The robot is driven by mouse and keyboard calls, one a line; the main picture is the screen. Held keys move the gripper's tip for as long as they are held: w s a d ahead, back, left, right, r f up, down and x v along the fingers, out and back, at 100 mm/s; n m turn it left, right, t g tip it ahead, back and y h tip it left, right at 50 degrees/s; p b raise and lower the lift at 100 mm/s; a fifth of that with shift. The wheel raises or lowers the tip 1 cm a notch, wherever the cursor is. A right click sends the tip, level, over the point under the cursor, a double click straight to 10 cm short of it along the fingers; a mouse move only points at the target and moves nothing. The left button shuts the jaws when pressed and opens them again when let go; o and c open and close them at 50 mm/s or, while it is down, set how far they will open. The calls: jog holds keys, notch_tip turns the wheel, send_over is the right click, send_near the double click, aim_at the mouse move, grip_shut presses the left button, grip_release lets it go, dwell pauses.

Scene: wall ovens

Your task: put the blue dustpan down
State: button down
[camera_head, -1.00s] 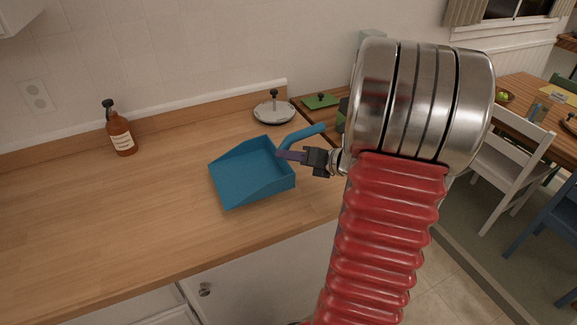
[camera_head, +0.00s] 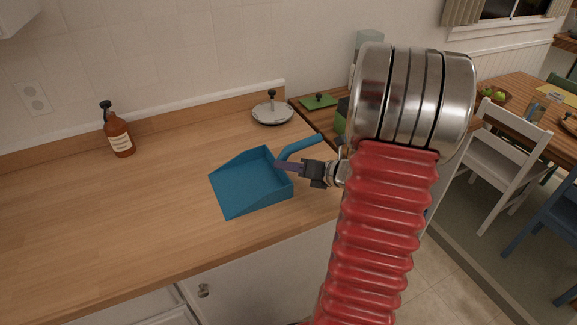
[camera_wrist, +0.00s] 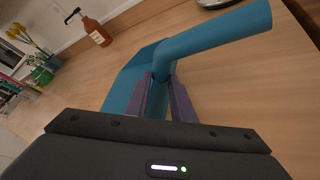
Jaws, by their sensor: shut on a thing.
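The blue dustpan (camera_head: 250,186) is at the right part of the wooden counter (camera_head: 120,215), its open pan facing up and its handle pointing up to the right. My gripper (camera_head: 283,167) reaches in from the right and is shut on the dustpan near the base of the handle. In the wrist view the purple fingers (camera_wrist: 163,98) close around the lower handle of the dustpan (camera_wrist: 215,35). The pan appears at or just above the counter top; I cannot tell whether its whole underside touches.
An amber pump bottle (camera_head: 119,136) stands at the back left. A silver lid (camera_head: 272,113) lies at the back right, near a green board (camera_head: 319,102). The counter's left and middle are clear. A white chair (camera_head: 497,155) stands at the right.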

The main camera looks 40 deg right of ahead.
jog(key=c, duration=1.5)
grip_release()
jog(key=v, duration=1.2)
